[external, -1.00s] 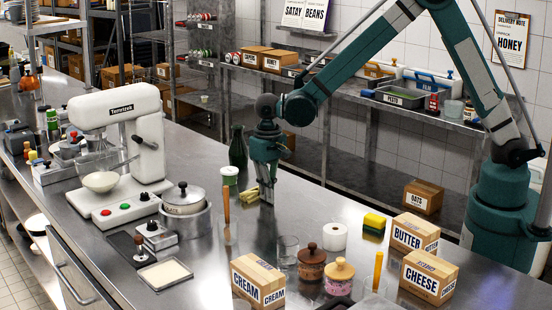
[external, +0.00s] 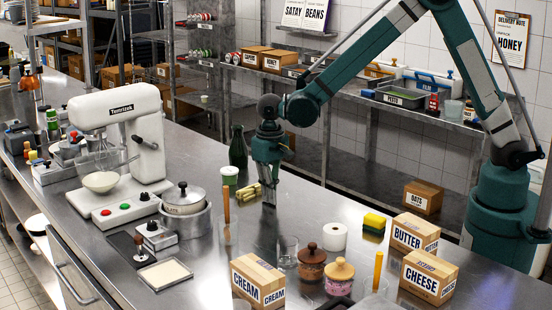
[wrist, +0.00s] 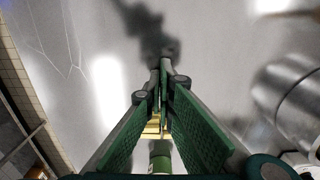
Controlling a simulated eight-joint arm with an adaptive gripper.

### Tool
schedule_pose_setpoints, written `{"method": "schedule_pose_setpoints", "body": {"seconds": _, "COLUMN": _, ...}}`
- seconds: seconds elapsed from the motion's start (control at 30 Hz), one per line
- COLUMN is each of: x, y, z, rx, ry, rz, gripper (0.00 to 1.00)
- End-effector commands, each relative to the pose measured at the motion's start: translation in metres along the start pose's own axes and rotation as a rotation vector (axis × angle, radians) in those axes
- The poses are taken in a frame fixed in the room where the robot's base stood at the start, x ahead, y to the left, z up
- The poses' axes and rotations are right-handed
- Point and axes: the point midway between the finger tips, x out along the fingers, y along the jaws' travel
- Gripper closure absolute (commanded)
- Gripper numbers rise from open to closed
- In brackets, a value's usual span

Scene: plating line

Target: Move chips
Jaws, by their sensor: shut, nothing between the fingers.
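A small bundle of yellow sticks, which look like the chips (external: 247,191), lies on the steel counter just left of my gripper. My gripper (external: 268,201) points down close to the counter, with its fingers together and empty. In the wrist view the fingertips (wrist: 161,68) meet over bare grey counter. Part of the yellow sticks (wrist: 152,129) shows between the finger pads there, further back than the tips; the pads hide the rest.
A dark green bottle (external: 238,148) stands behind the sticks. An orange-handled tool (external: 227,205) stands upright to their left, near a lidded pot (external: 184,210). A clear glass (external: 288,250), a white roll (external: 334,237) and lidded jars (external: 311,262) stand in front and right.

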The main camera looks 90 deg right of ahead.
Motion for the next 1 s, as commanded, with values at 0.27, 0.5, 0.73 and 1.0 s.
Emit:
{"method": "schedule_pose_setpoints", "body": {"seconds": 0.27, "x": -0.039, "y": 0.0, "z": 0.01, "rx": -0.001, "ry": 0.0, "rz": 0.0, "gripper": 1.0}}
{"method": "schedule_pose_setpoints", "body": {"seconds": 0.5, "x": -0.076, "y": 0.0, "z": 0.01, "rx": -0.001, "ry": 0.0, "rz": 0.0, "gripper": 1.0}}
{"method": "schedule_pose_setpoints", "body": {"seconds": 0.73, "x": -0.096, "y": 0.0, "z": 0.009, "rx": -0.001, "ry": 0.0, "rz": 0.0, "gripper": 1.0}}
{"method": "schedule_pose_setpoints", "body": {"seconds": 1.0, "x": -0.1, "y": 0.0, "z": 0.009, "rx": -0.001, "ry": 0.0, "rz": 0.0, "gripper": 1.0}}
